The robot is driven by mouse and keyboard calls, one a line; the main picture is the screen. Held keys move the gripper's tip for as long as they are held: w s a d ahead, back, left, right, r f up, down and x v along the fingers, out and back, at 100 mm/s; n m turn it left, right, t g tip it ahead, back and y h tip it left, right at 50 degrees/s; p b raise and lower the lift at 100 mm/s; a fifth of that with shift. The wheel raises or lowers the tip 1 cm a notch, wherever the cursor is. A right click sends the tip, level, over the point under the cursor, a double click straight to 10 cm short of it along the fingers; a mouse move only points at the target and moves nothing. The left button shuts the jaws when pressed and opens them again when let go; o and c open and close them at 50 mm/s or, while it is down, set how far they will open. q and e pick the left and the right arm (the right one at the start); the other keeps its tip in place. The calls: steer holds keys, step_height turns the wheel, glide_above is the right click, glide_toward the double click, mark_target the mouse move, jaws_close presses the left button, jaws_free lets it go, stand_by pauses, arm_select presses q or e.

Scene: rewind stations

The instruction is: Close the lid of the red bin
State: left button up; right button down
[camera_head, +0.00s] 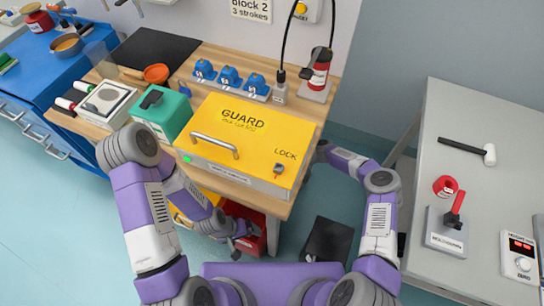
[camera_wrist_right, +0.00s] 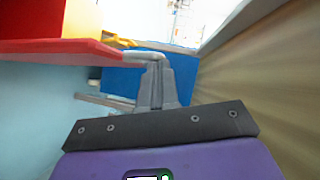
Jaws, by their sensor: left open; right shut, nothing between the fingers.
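The red bin (camera_head: 256,243) stands low under the front of the wooden bench in the head view, partly covered by my left arm. My left gripper (camera_head: 241,230) is open in front of the red bin; I cannot tell whether it touches it. In the right wrist view my right gripper (camera_wrist_right: 156,68) is shut and empty. A red panel (camera_wrist_right: 50,50), apparently the bin's lid, reaches in from the left there, with a pale bar (camera_wrist_right: 143,55) at its end just behind the fingertips. In the head view my right gripper is hidden behind the bench edge.
A yellow bin (camera_head: 182,217) stands left of the red one. The yellow guard box (camera_head: 250,145) sits on the bench above. A dark box (camera_head: 328,241) is on the floor to the right. A grey table (camera_head: 470,120) stands at far right, with floor between.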

steer(key=s+a+f+n+t+h+p, duration=0.1)
steer(key=s+a+f+p, duration=0.1)
steer(key=s, duration=0.7)
steer(key=shift+s+a+n+p, duration=0.15)
steer(key=shift+a+n+p, duration=0.15)
steer(key=shift+a+p, duration=0.8)
steer(key=shift+d, duration=0.2)
steer(key=s+v, duration=0.1)
steer(key=v, duration=0.7)
steer(key=s+d+m+t+h, duration=0.1)
steer(key=s+d+m+h, duration=0.2)
steer(key=s, duration=0.4)
steer(key=s+d+m+t+h, duration=0.1)
steer(key=s+d+m+h, duration=0.2)
steer(key=s+m+h, duration=0.3)
steer(key=shift+s+d+r+h+p, duration=0.15)
steer(key=shift+s+d+h+p, duration=0.2)
steer(key=shift+s+h, duration=0.6)
